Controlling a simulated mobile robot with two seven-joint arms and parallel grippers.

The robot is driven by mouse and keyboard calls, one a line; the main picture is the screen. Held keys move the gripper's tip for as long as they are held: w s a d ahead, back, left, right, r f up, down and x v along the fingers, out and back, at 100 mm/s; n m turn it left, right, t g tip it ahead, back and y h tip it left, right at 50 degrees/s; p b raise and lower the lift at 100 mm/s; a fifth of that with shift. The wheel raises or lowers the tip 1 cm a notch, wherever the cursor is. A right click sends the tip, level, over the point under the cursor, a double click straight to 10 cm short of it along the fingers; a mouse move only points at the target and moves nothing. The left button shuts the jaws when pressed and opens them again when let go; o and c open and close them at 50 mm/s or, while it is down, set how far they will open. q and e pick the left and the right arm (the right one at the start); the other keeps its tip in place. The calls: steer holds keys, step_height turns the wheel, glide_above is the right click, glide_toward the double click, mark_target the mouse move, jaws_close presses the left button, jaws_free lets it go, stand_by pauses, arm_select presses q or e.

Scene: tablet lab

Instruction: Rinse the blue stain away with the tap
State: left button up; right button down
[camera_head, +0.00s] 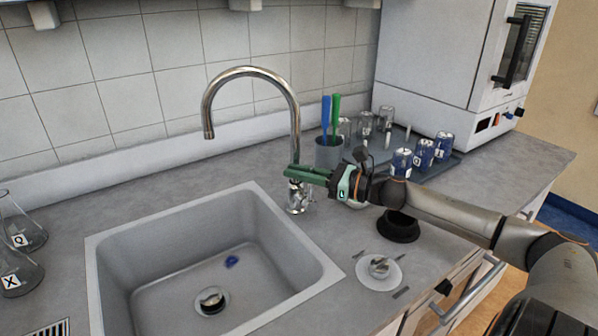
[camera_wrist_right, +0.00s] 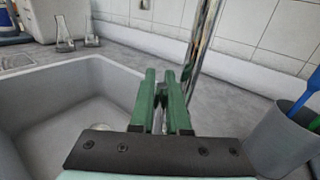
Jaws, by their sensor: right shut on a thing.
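The chrome tap (camera_head: 250,72) stands behind the sink, its curved spout over the basin; no water shows coming from it. The blue stain (camera_head: 232,261) is a small patch on the floor of the grey sink (camera_head: 175,232), beside the drain (camera_head: 210,299). My right gripper (camera_head: 300,174) is at the lower part of the tap, its green fingers shut on the tap's handle, which they mostly hide. In the right wrist view the fingers (camera_wrist_right: 162,95) have a small dark part between them, next to the tap's upright pipe (camera_wrist_right: 203,50). My left gripper is not in view.
A grey cup (camera_head: 328,153) with blue and green tools stands right of the tap. Several glasses and blue-filled jars (camera_head: 424,153) stand on a tray behind my right arm. Flasks (camera_head: 18,262) stand at the left. A white round dish (camera_head: 379,269) lies on the counter right of the sink.

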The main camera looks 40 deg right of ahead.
steer(key=shift+a+f+n+g+p, duration=0.2)
steer(key=shift+a+n+g+p, duration=0.15)
steer(key=shift+a+n, duration=0.25)
steer(key=c, duration=1.2)
jaws_free()
steer(key=shift+o, duration=0.2)
steer(key=shift+s+d, duration=0.1)
steer(key=shift+v, duration=1.1)
steer(key=p+v, duration=0.2)
steer(key=v, duration=0.8)
steer(key=shift+r, duration=0.2)
